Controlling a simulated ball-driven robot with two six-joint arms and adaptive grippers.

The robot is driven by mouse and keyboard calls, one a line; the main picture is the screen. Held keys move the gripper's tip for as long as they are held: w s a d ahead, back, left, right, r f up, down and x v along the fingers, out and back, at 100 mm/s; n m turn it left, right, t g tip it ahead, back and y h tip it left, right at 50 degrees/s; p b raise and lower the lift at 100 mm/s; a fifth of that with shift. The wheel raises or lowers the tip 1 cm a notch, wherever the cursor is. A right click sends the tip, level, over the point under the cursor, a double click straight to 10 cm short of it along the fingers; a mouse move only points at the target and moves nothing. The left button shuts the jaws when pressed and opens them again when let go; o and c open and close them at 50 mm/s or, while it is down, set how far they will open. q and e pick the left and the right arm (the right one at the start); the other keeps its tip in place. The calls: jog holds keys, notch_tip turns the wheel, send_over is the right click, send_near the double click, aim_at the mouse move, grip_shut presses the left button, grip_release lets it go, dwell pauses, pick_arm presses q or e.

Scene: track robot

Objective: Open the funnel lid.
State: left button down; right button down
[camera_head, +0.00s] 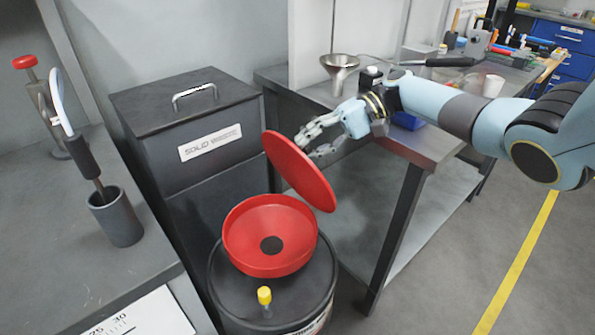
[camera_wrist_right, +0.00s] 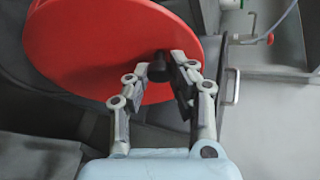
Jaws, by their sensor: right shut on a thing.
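The red funnel (camera_head: 262,219) sits on top of a dark drum (camera_head: 243,298), and its bowl with a dark centre hole is uncovered. The round red lid (camera_head: 299,172) stands steeply tilted at the funnel's right rear side. My right gripper (camera_head: 306,143) is behind the lid, coming from the right. In the right wrist view my right gripper (camera_wrist_right: 160,72) is shut on a small black knob (camera_wrist_right: 159,66) on the face of the red lid (camera_wrist_right: 90,45). My left gripper is not in view.
A yellow-capped fitting (camera_head: 264,295) stands on the drum top. A black waste bin (camera_head: 195,130) is behind it. A metal workbench (camera_head: 425,148) with a steel funnel (camera_head: 340,65) is at right. A grey bench (camera_head: 140,245) is at left. Floor at right is clear.

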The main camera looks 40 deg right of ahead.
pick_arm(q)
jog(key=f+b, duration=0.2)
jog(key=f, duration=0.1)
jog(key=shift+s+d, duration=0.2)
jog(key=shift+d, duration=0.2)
pick_arm(e)
jog(key=shift+d+y, duration=0.6)
jog(key=shift+d, duration=0.4)
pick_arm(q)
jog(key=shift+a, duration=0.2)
pick_arm(e)
jog(key=c, duration=1.1)
grip_release()
jog(key=shift+w, duration=0.1)
jog(key=v, duration=0.7)
jog(key=shift+d, duration=0.2)
